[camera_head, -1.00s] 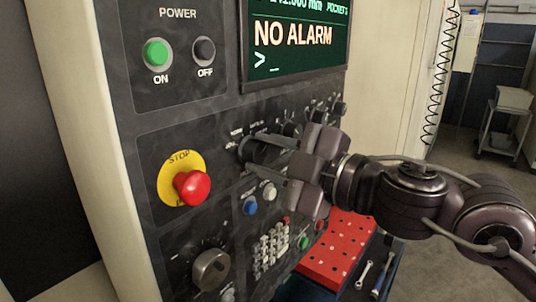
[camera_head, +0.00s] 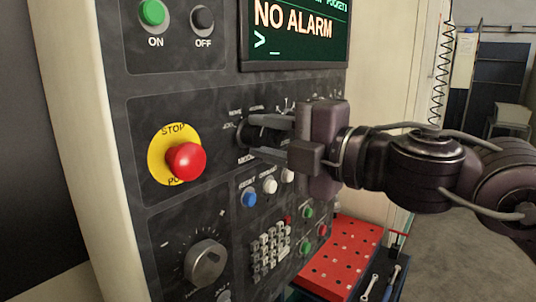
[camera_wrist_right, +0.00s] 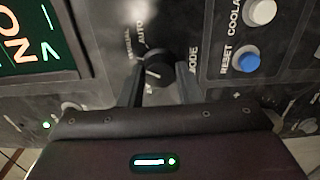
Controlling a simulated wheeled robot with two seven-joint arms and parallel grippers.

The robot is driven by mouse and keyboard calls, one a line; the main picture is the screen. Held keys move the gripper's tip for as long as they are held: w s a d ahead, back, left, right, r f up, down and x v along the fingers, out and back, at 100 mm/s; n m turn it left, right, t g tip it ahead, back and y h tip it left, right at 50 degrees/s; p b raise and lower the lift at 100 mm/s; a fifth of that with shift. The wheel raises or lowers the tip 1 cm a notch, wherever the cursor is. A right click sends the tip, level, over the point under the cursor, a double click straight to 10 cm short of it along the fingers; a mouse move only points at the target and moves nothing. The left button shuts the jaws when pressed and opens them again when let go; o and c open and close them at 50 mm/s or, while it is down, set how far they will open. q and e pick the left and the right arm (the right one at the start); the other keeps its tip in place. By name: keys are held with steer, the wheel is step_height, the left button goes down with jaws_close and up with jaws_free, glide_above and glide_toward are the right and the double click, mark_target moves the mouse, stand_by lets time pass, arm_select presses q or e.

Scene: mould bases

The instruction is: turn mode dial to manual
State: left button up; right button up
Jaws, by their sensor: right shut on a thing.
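The mode dial (camera_head: 245,135) is a round black knob on the dark control panel in the head view. It also shows in the right wrist view (camera_wrist_right: 156,68), with a small white mark on its face, near the printed words AUTO and MODE and a partly readable word. Which label the mark points to I cannot tell. My right gripper (camera_head: 254,139) is shut on the dial, one finger above and one below it. In the right wrist view its fingers (camera_wrist_right: 160,85) stand on either side of the knob. My left gripper is not in view.
A red stop button (camera_head: 186,161) on a yellow plate sits left of the dial. A blue button (camera_head: 249,199) and white buttons are just below. A larger grey dial (camera_head: 205,263) and a keypad (camera_head: 270,250) are lower. The screen (camera_head: 295,35) reads NO ALARM.

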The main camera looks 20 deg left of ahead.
steer(key=shift+f+n+b, duration=0.1)
steer(key=shift+n+b, duration=0.5)
steer(key=shift+n, duration=0.3)
steer(key=o, duration=1)
steer(key=shift+d, duration=0.1)
steer(key=shift+s+d+b, duration=0.15)
steer(key=shift+d+b, duration=0.15)
steer(key=b+v, duration=0.2)
steer(key=v, duration=0.5)
